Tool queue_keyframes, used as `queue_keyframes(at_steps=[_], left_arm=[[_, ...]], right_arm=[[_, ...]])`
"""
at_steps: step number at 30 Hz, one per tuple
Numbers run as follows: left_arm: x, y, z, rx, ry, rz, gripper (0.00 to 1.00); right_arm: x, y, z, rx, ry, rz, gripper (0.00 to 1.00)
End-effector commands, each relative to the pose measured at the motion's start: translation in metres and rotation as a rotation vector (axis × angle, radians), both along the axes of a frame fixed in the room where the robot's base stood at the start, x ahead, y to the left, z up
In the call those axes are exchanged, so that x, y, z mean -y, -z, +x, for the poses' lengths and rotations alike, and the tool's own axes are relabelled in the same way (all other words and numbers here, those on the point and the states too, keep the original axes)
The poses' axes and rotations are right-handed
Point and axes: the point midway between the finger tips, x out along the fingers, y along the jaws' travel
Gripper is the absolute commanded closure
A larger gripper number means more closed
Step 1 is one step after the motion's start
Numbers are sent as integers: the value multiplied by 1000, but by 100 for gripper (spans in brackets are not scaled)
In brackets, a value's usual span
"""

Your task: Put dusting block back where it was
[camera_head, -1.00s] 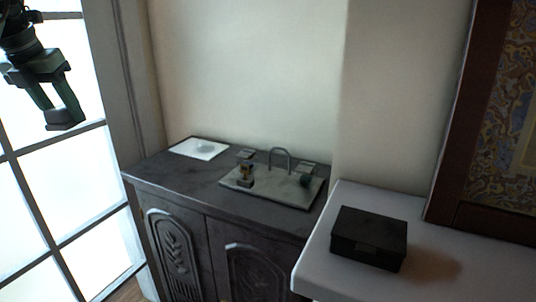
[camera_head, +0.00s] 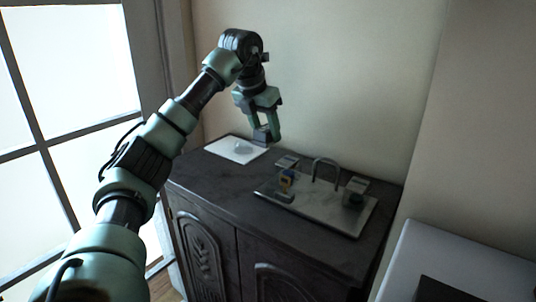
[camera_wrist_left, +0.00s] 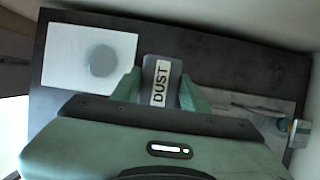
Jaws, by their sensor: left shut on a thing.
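My left gripper (camera_head: 262,130) is shut on the dusting block (camera_head: 264,135), a small grey block. In the left wrist view the block (camera_wrist_left: 161,82) carries a white label reading "DUST" and sits between the fingers. The gripper hangs over the back of the dark cabinet top, beside a white sheet (camera_head: 222,148) with a grey round patch (camera_wrist_left: 101,60). The block appears above the cabinet; its exact height is hard to tell. My right gripper is not in view.
A grey tray (camera_head: 335,217) with an arched handle and several small items stands on the dark cabinet (camera_head: 225,180), right of the gripper. A white surface (camera_head: 450,262) with a black box (camera_head: 445,292) is at the lower right. A bright window is at left.

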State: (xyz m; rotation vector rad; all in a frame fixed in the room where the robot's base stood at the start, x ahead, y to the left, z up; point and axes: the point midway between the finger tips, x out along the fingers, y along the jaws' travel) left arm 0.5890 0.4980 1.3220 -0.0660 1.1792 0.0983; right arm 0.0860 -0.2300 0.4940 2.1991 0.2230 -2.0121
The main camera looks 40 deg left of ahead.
Motion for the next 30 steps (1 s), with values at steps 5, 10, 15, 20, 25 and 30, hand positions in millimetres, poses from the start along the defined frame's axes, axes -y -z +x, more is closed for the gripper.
queue_keyframes(at_steps=[5, 10, 15, 20, 25, 30], left_arm=[[0, 26, 0, 0, 1, 0, 93], [0, 42, -1, -2, 1, 1, 93], [0, 64, 0, 0, 1, 1, 93], [0, 69, 0, 2, 0, -1, 93], [1, 69, 0, 2, 0, -1, 93], [0, 71, 0, 1, 1, 0, 36]], right_arm=[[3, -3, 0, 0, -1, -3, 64], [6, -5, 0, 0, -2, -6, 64], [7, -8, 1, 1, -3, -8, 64], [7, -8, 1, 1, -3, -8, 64], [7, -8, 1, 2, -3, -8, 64], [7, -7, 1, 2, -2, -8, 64]])
